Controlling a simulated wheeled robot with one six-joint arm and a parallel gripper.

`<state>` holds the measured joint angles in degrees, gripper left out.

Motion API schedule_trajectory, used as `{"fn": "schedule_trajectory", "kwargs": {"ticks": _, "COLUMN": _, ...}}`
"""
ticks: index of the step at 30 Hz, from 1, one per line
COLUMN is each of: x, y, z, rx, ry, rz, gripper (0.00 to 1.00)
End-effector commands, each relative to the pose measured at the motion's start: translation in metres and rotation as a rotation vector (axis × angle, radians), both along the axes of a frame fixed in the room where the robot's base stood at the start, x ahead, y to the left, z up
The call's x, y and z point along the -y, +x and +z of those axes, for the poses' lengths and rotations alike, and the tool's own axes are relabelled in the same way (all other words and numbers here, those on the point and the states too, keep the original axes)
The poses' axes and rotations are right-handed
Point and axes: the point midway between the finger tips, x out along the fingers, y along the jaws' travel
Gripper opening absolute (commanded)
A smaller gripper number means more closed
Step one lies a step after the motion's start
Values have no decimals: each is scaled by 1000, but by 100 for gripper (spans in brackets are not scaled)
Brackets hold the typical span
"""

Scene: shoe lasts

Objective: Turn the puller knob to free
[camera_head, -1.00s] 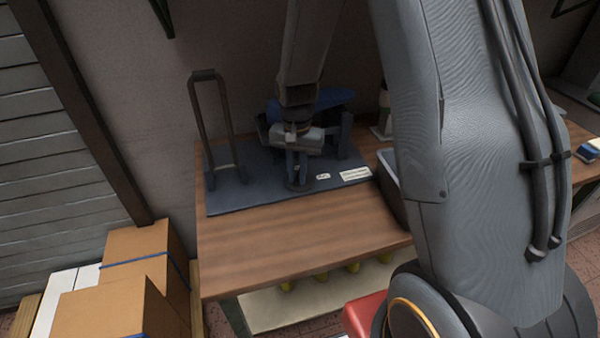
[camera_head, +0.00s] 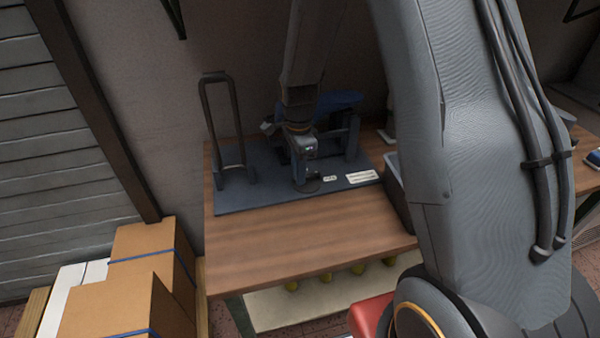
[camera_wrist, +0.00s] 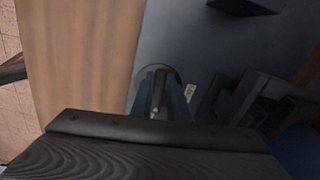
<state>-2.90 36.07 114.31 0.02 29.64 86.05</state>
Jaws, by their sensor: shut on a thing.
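The puller knob is a dark round base with a narrow bar grip; its base (camera_head: 308,186) sits on the blue-grey board (camera_head: 240,200) on the bench. In the wrist view the knob's bar (camera_wrist: 158,92) stands between my fingers. My gripper (camera_head: 306,176) points down at the knob and is shut on its bar. It also shows in the wrist view (camera_wrist: 160,106). My fingers hide part of the knob in the head view. A small white label (camera_head: 329,178) and a longer one (camera_head: 361,176) lie right of the knob; their text is too small to read.
A dark upright hoop (camera_head: 222,125) stands on the board at left. A blue shape (camera_head: 338,102) on dark supports is behind my gripper. A dark bin (camera_head: 397,185) stands at right. The wooden bench front (camera_head: 310,230) is clear. Cardboard boxes (camera_head: 150,245) are at lower left.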

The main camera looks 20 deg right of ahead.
Motion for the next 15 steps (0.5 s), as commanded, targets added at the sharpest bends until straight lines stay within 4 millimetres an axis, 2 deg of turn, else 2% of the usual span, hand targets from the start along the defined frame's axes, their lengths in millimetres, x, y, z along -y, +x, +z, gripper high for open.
{"fn": "schedule_trajectory", "kwargs": {"ticks": 7, "x": 0, "y": 4, "z": 1, "rx": 3, "ry": -1, "rz": -99, "gripper": 0}}
{"fn": "schedule_trajectory", "kwargs": {"ticks": 15, "x": 1, "y": 5, "z": 1, "rx": 4, "ry": -1, "rz": -135, "gripper": 0}}
